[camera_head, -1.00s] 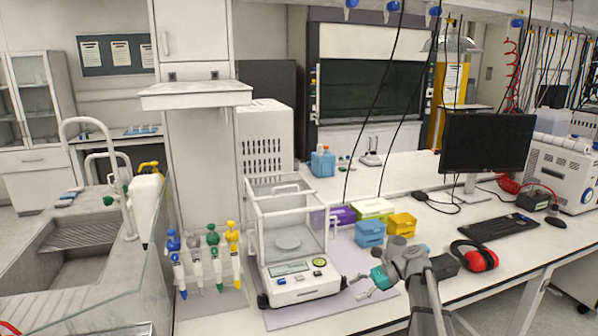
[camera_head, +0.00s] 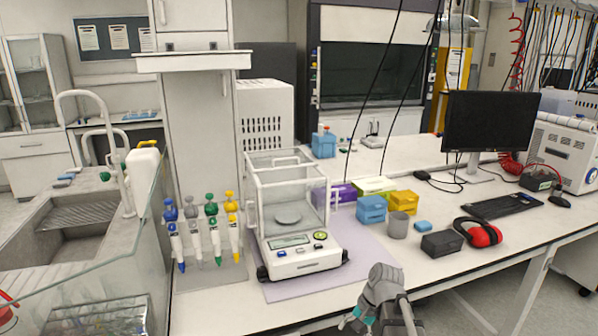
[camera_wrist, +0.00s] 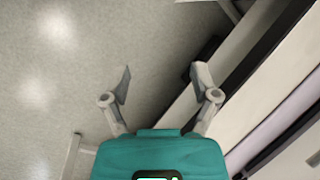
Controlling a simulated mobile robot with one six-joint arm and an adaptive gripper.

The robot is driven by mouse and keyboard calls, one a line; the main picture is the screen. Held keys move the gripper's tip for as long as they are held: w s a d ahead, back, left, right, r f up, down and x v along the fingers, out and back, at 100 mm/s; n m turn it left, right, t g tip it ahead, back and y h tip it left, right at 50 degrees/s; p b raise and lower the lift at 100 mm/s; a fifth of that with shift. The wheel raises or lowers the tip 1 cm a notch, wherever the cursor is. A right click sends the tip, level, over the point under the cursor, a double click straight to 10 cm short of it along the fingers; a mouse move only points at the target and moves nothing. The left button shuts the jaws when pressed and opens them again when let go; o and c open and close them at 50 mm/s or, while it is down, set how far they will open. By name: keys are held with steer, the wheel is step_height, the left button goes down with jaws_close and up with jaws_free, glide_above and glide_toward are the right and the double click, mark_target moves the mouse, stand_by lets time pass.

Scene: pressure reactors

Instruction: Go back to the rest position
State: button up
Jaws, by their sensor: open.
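My gripper (camera_wrist: 160,85) is open and empty in the wrist view. Its two fingers stand apart, with the grey floor and the side of the bench behind them. In the head view my gripper (camera_head: 352,322) shows low in the picture, in front of the bench's front edge, partly hidden by my arm. It touches nothing that I can see.
A glass-walled balance (camera_head: 300,262) stands on a purple mat (camera_head: 374,270) behind my arm. Blue (camera_head: 371,209) and yellow (camera_head: 403,203) boxes, a grey cup (camera_head: 397,226), a black box (camera_head: 441,244) and red ear muffs (camera_head: 484,233) stand to the right. Coloured pipettes (camera_head: 215,235) hang left.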

steer(key=s+d+f+n+t+h+b, duration=0.1)
steer(key=s+d+f+n+h+b, duration=0.1)
steer(key=s+f+n+h+b, duration=0.25)
step_height(320, 180, up, 12)
steer(key=n+p, duration=0.1)
steer(key=p, duration=1.3)
steer(key=shift+s+d+r, duration=0.15)
steer(key=shift+s+d, duration=0.05)
steer(key=shift+n, duration=0.25)
stand_by(1.3)
